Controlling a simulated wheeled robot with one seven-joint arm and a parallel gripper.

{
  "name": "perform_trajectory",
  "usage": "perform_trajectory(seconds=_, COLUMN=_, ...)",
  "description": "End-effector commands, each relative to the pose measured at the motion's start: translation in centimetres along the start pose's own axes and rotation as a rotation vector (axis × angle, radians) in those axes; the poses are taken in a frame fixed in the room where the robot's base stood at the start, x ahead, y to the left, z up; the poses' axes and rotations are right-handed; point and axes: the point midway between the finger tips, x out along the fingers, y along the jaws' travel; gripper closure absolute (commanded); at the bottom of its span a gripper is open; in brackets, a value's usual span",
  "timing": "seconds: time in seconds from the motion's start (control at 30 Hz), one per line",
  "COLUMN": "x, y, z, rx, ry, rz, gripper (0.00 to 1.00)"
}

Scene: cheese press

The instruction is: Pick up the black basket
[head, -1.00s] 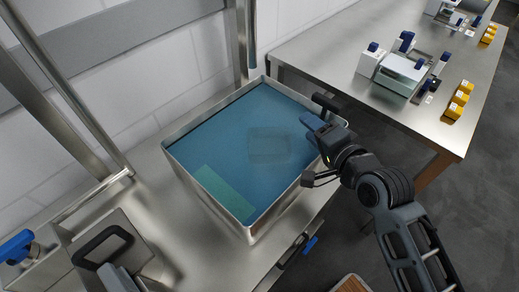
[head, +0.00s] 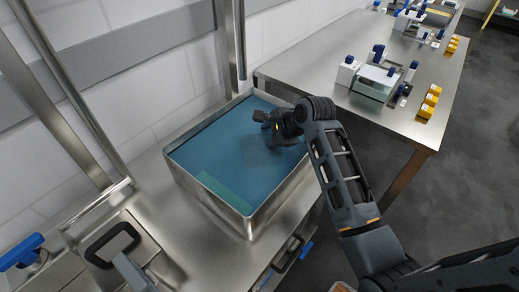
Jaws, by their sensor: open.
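A steel tub (head: 205,202) filled with blue liquid stands on the metal counter. A faint dark rectangular outline (head: 258,157) shows under the liquid near the middle right; it may be the black basket, but I cannot tell for sure. My gripper (head: 266,120) hangs over the far right part of the tub, above and behind this outline. Its jaws are small and dark against the liquid, open, with nothing seen between them. I cannot tell whether they touch the liquid. My forearm hides part of the tub's right rim.
A metal piece with a black loop handle (head: 112,243) and a blue valve handle (head: 21,250) are at lower left. Steel posts (head: 70,130) rise by the wall. A steel table (head: 300,75) behind holds small devices and yellow blocks (head: 427,105). Open floor lies at right.

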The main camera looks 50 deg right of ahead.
Motion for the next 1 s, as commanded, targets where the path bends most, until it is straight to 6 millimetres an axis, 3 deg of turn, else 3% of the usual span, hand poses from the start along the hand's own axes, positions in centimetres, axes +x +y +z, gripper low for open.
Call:
perform_trajectory(seconds=0.33, x=4.4, y=0.2, z=0.1, rx=-0.002, ry=0.000, rz=0.000, gripper=0.53)
perform_trajectory(seconds=0.67, x=4.9, y=0.2, z=0.1, rx=-0.003, ry=0.000, rz=-0.002, gripper=0.54)
perform_trajectory(seconds=1.0, x=4.9, y=0.2, z=0.1, rx=-0.002, ry=0.000, rz=-0.002, gripper=0.87)
